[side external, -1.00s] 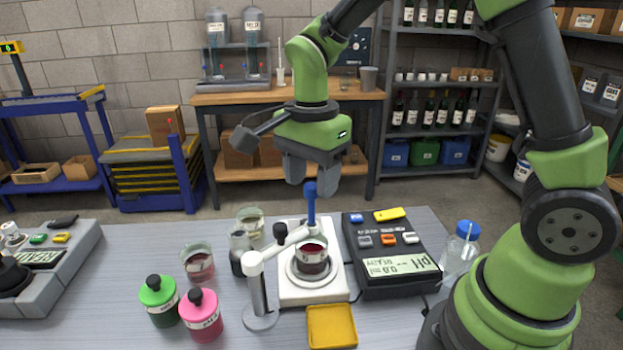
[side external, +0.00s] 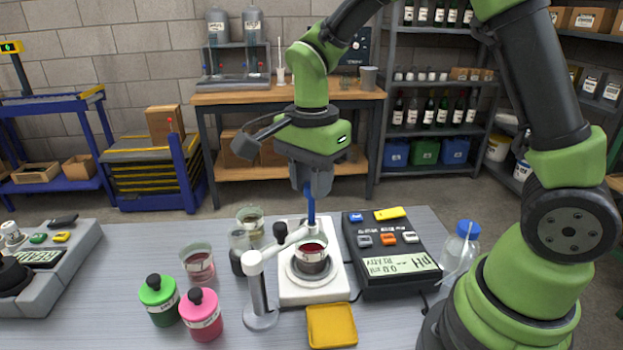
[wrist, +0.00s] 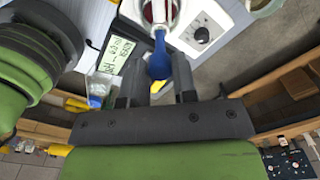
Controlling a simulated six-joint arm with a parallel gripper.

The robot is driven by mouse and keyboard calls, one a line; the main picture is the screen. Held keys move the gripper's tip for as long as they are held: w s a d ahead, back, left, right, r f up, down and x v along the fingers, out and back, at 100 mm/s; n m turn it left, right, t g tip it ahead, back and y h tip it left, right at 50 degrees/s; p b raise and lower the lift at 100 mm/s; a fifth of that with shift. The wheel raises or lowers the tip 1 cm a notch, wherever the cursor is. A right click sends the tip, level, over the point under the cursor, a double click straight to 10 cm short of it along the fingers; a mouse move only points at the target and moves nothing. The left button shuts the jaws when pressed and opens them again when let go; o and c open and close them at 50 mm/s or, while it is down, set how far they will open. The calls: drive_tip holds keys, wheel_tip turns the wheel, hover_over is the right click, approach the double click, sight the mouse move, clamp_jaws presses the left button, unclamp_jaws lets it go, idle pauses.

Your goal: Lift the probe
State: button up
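The probe (side external: 311,205) has a blue top and stands upright, held by the white stand arm (side external: 283,241) over a beaker of dark red liquid (side external: 312,257). The beaker sits on a white stirrer (side external: 313,290). My gripper (side external: 311,188) points down from above, its fingers drawn in on either side of the blue top. In the wrist view the blue top of the probe (wrist: 159,63) fills the space between the fingertips (wrist: 158,78). The probe's lower end is hidden by the beaker and the stand arm.
A pH meter (side external: 391,254) stands right of the stirrer, with a blue-capped bottle (side external: 460,248) beyond it. A yellow tray (side external: 331,326) lies in front. Green (side external: 159,301) and pink (side external: 202,315) bottles and a pink-liquid beaker (side external: 198,263) stand left of the stand.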

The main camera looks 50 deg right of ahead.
drive_tip(key=o, duration=0.4)
drive_tip(key=shift+r, duration=0.15)
wheel_tip(320, 180, up, 10)
drive_tip(key=shift+f, duration=0.15)
idle(0.4)
